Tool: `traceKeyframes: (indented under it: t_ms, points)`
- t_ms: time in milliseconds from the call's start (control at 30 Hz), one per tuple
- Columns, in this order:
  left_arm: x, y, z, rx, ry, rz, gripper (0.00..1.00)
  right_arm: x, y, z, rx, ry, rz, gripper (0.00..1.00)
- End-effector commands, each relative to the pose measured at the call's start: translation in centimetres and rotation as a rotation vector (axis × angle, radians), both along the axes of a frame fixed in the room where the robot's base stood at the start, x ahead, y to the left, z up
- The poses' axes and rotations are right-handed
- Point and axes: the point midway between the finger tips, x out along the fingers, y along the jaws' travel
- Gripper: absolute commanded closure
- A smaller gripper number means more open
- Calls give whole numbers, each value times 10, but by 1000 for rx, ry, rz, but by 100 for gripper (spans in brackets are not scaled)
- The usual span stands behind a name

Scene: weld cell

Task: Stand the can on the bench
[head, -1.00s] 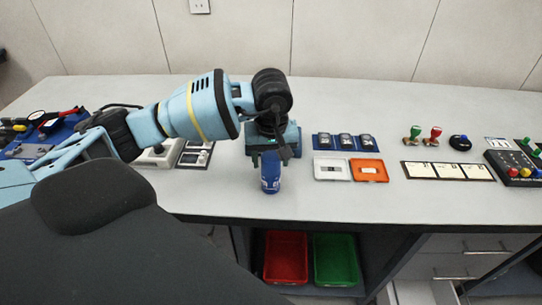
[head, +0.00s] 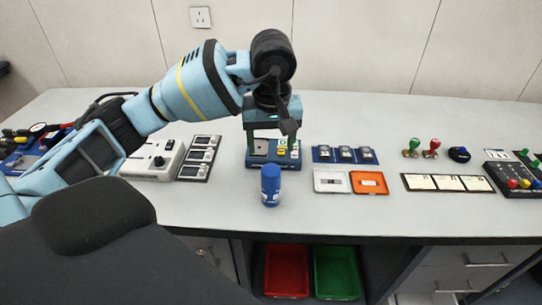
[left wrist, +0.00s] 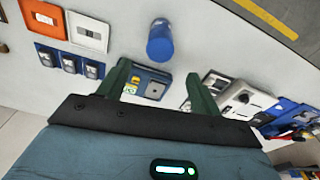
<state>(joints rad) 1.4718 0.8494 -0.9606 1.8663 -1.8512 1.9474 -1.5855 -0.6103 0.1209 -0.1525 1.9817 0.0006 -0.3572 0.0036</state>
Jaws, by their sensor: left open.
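The blue can (head: 271,186) stands upright on the bench (head: 335,214), near its front edge, left of the white and orange trays. In the left wrist view the can (left wrist: 160,42) shows from above, just beyond the fingertips and apart from them. My left gripper (head: 273,136) is open and empty, raised above and behind the can; its two green fingers (left wrist: 160,82) show spread in the left wrist view. My right gripper is not in view.
A blue device with a small screen (head: 287,153) sits behind the can, under my gripper. White (head: 330,189) and orange (head: 386,183) trays lie to the right. Red (head: 286,288) and green (head: 336,290) bins are below the bench. The bench front around the can is clear.

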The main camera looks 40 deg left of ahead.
Motion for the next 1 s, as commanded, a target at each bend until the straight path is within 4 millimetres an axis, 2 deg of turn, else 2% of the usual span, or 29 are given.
traceKeyframes:
  t_ms: [100,233,567,667,767,867,900,1000]
  points:
    - [-1,-2,14,-1,-1,-1,35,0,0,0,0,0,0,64]
    - [-2,-2,22,-1,-1,-1,35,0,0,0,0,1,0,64]
    - [-2,-2,24,-1,1,0,35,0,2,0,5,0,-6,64]
    - [-4,-8,18,-24,11,-2,35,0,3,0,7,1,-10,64]
    - [-10,-32,-3,-120,54,-1,35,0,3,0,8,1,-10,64]
    - [-26,-77,-33,-308,141,23,35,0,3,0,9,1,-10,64]
    - [-35,-98,-45,-402,191,45,35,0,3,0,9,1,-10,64]
    - [-61,-150,-64,-644,339,137,35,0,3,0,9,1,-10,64]
